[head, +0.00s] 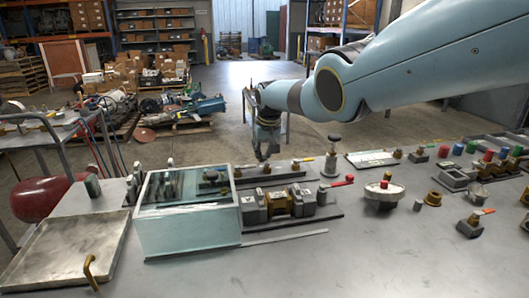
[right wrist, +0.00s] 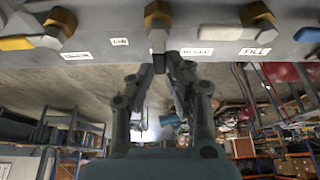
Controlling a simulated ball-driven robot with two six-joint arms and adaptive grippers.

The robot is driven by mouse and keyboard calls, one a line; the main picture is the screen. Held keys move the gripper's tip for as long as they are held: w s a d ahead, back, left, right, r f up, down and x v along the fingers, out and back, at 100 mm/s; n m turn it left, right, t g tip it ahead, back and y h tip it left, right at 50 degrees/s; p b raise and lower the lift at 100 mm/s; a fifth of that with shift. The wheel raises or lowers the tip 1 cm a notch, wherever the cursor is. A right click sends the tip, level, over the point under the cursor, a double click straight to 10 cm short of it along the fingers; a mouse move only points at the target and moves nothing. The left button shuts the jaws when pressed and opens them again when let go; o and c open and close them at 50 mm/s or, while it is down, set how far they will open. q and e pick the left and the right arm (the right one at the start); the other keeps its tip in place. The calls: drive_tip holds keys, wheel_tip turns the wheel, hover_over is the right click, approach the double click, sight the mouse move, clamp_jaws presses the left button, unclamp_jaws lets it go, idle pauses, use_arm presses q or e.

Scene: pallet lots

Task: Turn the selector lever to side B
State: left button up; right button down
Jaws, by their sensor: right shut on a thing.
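My right gripper (head: 265,156) reaches down behind the clear-walled box onto a low grey plate (head: 285,177) with small fittings. In the right wrist view the gripper (right wrist: 159,64) is shut on a dark, narrow lever end (right wrist: 158,63). This lever hangs straight from a brass hexagonal fitting (right wrist: 158,14) on a grey panel (right wrist: 215,17), and seems to be the selector lever. Small white labels sit on both sides of it; one label (right wrist: 256,51) reads FILL. I cannot make out a B mark. My left gripper is not in view.
The clear-walled box (head: 188,232) stands in front of the right gripper.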

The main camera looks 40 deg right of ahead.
sight(268, 164)
drive_tip(key=c, duration=1.3)
unclamp_jaws()
drive_tip(key=shift+c, duration=0.2)
drive_tip(key=shift+s+r, duration=0.1)
drive_tip(key=shift+r, duration=0.3)
drive_tip(key=v, duration=1.1)
drive_tip(key=shift+s, duration=0.1)
drive_tip(key=shift+a, duration=0.1)
